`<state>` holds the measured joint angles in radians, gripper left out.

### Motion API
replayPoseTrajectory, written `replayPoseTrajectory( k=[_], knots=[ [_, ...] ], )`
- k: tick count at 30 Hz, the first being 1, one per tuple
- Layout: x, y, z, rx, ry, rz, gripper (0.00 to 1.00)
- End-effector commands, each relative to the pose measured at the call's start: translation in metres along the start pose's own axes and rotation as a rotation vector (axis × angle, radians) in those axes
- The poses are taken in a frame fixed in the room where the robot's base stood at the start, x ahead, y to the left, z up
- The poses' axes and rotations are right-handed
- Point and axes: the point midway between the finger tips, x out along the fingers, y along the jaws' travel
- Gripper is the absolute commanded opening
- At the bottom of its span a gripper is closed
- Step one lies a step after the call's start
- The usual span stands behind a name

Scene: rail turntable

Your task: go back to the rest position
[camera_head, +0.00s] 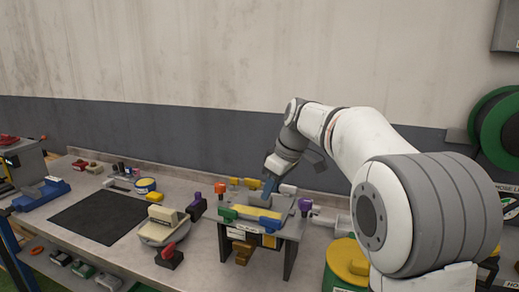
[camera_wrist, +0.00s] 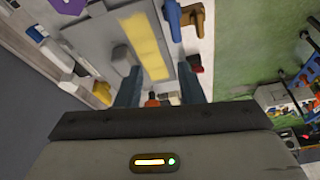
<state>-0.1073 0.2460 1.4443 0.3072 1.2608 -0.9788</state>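My gripper (camera_head: 270,188) hangs at the end of my bent arm, low over a small grey stand (camera_head: 285,217) on the bench. In the wrist view my gripper (camera_wrist: 160,88) has its two blue-grey fingers spread apart. Nothing is seen held between them. The stand's grey top (camera_wrist: 98,40) with a yellow strip (camera_wrist: 145,45) lies beyond the fingertips. I cannot tell whether a finger touches the stand. A blue lever (camera_wrist: 172,20) and a brown piece (camera_wrist: 197,18) are at the stand's edge.
A round turntable (camera_head: 153,240) with a cream block (camera_head: 164,215) stands left of the stand. A black mat (camera_head: 95,218) lies further left. A yellow-topped drum (camera_head: 347,258) is at the front right. The wall is behind.

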Motion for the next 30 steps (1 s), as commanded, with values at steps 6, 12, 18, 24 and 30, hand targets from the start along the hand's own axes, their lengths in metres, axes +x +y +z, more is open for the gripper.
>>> replayPoseTrajectory(
  k=[6,12,18,24,30],
  knots=[
    [-0.009,-0.024,0.039,0.152,-0.028,0.043,0.35],
    [-0.012,-0.061,0.1,0.372,-0.062,0.11,0.35],
    [-0.001,-0.119,0.186,0.66,-0.086,0.212,0.35],
    [0.022,-0.167,0.254,0.877,-0.089,0.292,0.35],
    [0.035,-0.186,0.283,0.966,-0.086,0.325,0.35]
  ],
)
